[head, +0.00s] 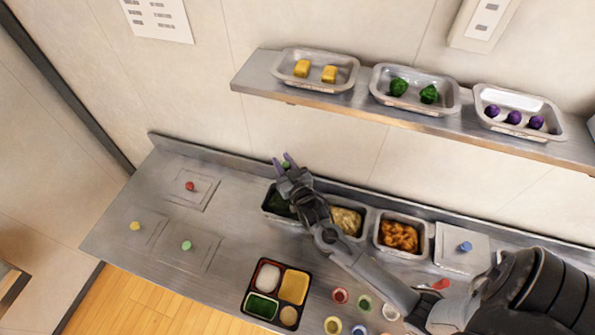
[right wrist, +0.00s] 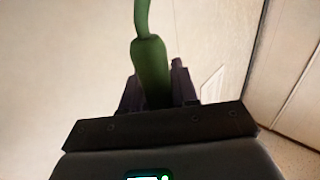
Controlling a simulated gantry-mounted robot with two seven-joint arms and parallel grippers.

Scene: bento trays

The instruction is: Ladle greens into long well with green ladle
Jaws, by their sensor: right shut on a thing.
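My right gripper (head: 285,162) is above the back edge of the counter, by the dark pan. In the right wrist view its jaws are shut on the green ladle (right wrist: 152,72), whose handle stands up between the fingers; the bowl is out of that view. In the head view only a speck of green shows between the fingers. The metal pan of dark greens (head: 275,203) lies below the gripper, partly hidden by my arm. The bento tray (head: 247,303) is at the front; its lower left well (head: 261,306) shows green. My left gripper is not in view.
Pans of pale food (head: 346,221) and orange food (head: 399,236) stand right of the greens. Several colored cups (head: 340,296) sit near the front. Lids with knobs lie flat at left. A shelf (head: 262,82) with three trays overhangs the back. Bare counter lies left of the bento tray.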

